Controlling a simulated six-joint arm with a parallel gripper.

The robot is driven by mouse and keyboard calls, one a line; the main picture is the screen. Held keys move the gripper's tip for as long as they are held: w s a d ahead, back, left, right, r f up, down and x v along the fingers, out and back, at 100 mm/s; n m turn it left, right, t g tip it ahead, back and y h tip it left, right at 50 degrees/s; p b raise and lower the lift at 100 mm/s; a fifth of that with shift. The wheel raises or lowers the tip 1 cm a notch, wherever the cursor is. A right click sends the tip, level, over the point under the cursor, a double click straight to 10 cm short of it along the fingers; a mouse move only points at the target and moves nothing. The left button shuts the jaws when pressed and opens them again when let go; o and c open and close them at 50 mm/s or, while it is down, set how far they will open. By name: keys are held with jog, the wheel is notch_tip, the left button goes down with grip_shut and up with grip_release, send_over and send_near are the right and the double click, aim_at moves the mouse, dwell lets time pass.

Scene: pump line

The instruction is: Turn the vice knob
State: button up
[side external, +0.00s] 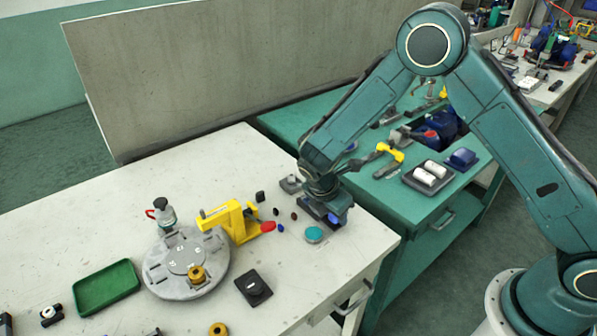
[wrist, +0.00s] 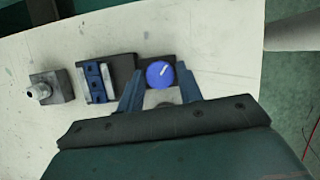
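Small gaps seem to show between knob and fingers; contact cannot be told. In the side view my gripper (side external: 331,212) is low over the white bench, with a bit of the blue knob (side external: 334,218) showing; it hides most of the vice.
A grey block with a metal fitting (wrist: 47,88) stands left of the vice. A teal disc (side external: 314,235), a yellow clamp (side external: 228,221), a grey round plate (side external: 160,278) and a green tray (side external: 106,289) are on the bench. The bench edge is close on the right.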

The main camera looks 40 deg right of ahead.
jog(key=shift+w+m, duration=0.1)
jog(key=shift+m, duration=0.2)
